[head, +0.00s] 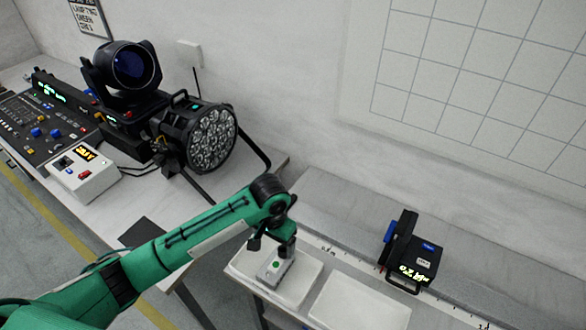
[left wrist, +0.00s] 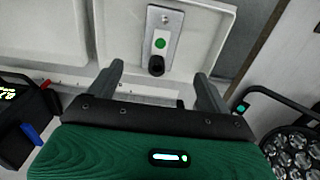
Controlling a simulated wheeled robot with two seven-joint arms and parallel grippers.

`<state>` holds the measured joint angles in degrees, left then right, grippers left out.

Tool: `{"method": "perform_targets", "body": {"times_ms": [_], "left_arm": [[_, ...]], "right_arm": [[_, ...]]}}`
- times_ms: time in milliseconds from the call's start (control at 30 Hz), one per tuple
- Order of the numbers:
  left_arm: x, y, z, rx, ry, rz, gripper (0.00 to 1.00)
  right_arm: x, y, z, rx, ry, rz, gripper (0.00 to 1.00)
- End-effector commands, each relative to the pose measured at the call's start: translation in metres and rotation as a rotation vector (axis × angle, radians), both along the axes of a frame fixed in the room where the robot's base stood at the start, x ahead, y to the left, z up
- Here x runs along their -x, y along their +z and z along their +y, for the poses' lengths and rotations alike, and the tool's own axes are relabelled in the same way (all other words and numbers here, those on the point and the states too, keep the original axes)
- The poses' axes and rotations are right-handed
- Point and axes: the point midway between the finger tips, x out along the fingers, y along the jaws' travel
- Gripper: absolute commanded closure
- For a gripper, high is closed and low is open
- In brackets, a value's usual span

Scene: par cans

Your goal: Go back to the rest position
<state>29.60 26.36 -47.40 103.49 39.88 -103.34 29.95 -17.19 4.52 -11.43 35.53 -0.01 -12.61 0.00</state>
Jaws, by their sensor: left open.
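My left gripper (head: 271,244) is over the left white tray (head: 305,293) in the head view, with its fingers pointing down. In the left wrist view its two fingers (left wrist: 161,76) are spread apart with nothing gripped between them. A small grey metal piece with a green dot (head: 275,266) lies in that tray, just below the fingers. The left wrist view shows the same piece (left wrist: 165,22) beyond the fingertips, with a dark round end toward me. Whether a finger touches it I cannot tell. My right gripper is in neither view.
A second white tray (head: 358,303) is to the right, empty where visible. A black device with a lit display (head: 412,258) stands behind it. On the left bench are a round multi-lens lamp (head: 211,138), a moving-head light (head: 131,66), a control desk (head: 40,125) and a white switch box (head: 84,173).

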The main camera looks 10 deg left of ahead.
Motion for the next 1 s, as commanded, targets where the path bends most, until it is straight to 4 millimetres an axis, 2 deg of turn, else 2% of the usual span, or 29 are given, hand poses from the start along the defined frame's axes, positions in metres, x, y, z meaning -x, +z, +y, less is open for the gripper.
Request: {"method": "perform_targets", "body": {"times_ms": [167, 267, 467, 633, 767, 1000], "left_arm": [[0.002, -0.001, -0.002, 0.006, -0.003, -0.001, 0.19], [0.013, -0.005, -0.009, 0.03, -0.016, -0.007, 0.19], [0.052, -0.014, -0.029, 0.133, -0.046, -0.059, 0.19], [0.085, -0.015, -0.033, 0.203, -0.039, -0.121, 0.19], [0.11, -0.015, -0.026, 0.23, -0.011, -0.168, 0.19], [0.157, -0.011, 0.01, 0.209, 0.07, -0.247, 0.19]], "right_arm": [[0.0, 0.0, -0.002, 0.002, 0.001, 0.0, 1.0], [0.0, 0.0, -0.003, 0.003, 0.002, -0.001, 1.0], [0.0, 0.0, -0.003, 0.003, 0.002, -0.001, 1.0], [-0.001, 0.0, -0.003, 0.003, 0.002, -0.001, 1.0], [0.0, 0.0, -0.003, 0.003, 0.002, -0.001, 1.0], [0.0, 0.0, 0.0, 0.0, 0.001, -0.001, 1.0]]}}
